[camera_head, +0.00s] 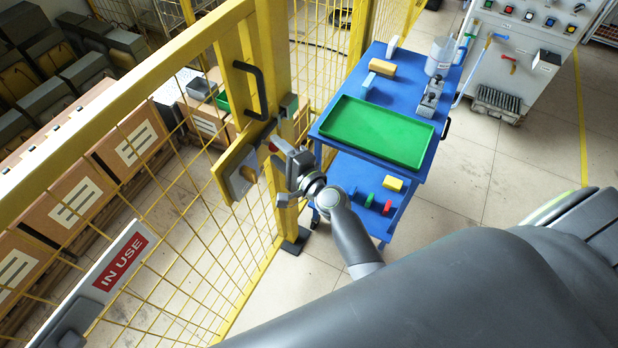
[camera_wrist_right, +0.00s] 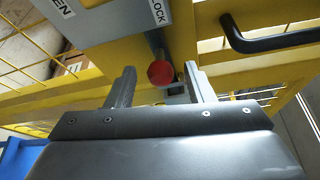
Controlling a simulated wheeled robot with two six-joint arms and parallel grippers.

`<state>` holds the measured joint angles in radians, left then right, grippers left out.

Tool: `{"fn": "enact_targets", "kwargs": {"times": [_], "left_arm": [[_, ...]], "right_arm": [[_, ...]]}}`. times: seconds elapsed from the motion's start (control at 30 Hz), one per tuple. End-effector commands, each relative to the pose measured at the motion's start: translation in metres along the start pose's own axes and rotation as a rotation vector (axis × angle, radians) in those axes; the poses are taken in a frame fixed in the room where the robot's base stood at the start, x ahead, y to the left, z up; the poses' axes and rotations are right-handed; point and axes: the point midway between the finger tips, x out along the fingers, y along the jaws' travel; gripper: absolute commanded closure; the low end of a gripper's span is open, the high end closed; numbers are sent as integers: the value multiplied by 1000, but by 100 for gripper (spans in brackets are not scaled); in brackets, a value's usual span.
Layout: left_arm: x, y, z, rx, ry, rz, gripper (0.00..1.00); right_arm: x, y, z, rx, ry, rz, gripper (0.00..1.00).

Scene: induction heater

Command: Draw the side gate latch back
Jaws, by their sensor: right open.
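The side gate latch has a red round knob (camera_wrist_right: 161,74) on a dark rod, seen in the right wrist view. It shows as a small red spot (camera_head: 272,147) in the head view. The latch sits on a yellow plate (camera_head: 230,176) on the gate post. My right gripper (camera_head: 279,172) is open in front of the plate. In the right wrist view its two fingers (camera_wrist_right: 159,84) stand apart, with the knob appearing between their tips. I cannot tell whether they touch it. My left gripper is not in view.
A black gate handle (camera_head: 256,92) is above the latch; it also shows in the right wrist view (camera_wrist_right: 270,40). A label reading LOCK (camera_wrist_right: 157,12) is beside the rod. A blue cart (camera_head: 402,78) with a green tray (camera_head: 377,131) stands right of the gate. Yellow mesh extends left.

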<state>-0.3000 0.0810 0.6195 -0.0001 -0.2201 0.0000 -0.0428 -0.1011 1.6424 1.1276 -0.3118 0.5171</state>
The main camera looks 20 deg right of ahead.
Motion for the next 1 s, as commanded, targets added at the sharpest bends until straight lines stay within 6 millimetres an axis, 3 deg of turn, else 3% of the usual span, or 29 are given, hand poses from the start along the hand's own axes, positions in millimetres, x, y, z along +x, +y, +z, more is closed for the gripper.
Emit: {"fn": "enact_targets", "kwargs": {"times": [0.5, 0.7, 1.0], "left_arm": [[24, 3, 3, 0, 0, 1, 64], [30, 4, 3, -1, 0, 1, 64], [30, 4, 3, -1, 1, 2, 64]], "right_arm": [[-106, 3, 0, 0, 1, 2, 52], [-127, 2, 0, 1, 0, 2, 52], [-132, 0, 0, 0, -1, 0, 52]]}}
